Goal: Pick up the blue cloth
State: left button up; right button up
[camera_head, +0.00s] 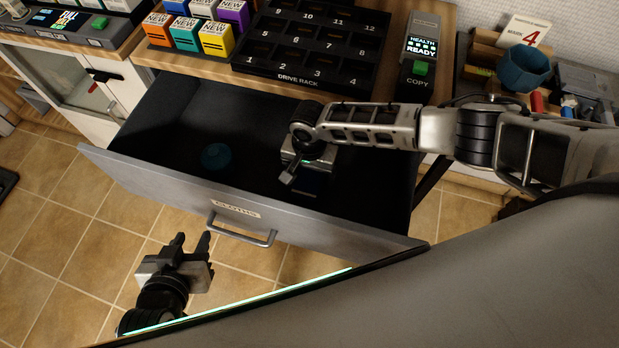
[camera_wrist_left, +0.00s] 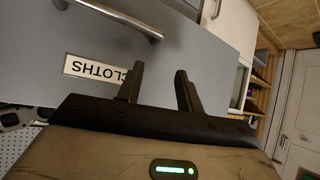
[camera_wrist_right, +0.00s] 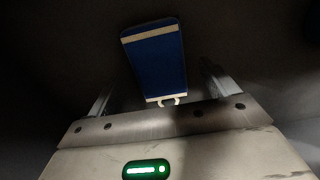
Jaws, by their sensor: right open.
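The blue cloth (camera_wrist_right: 156,62) lies on the dark drawer floor in the right wrist view, a flat blue rectangle with cream bands and a small loop at its near end. In the head view only a dark blue part (camera_head: 306,184) shows below my right gripper (camera_head: 298,172). My right gripper is open inside the drawer, its fingers on either side of the cloth's near end and apart from it. My left gripper (camera_head: 196,243) is open and empty outside the drawer; in the left wrist view its fingers (camera_wrist_left: 158,78) point at the drawer front.
The open drawer (camera_head: 140,174) has a handle (camera_head: 243,238) and a CLOTHS label (camera_wrist_left: 95,70). A round teal object (camera_head: 216,156) lies in its left part. Above are a drive rack (camera_head: 300,78), coloured boxes (camera_head: 186,33) and a COPY device (camera_head: 420,55).

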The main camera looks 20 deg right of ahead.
aim_at(310, 176)
jog(key=shift+d+f, duration=0.1)
jog(key=shift+f, duration=0.6)
jog(key=c, duration=1.1)
jog(key=shift+o, duration=0.2)
jog(key=shift+r, duration=0.1)
notch_tip(310, 176, up, 10)
jog(key=p, duration=0.1)
jog(key=shift+p, duration=0.35)
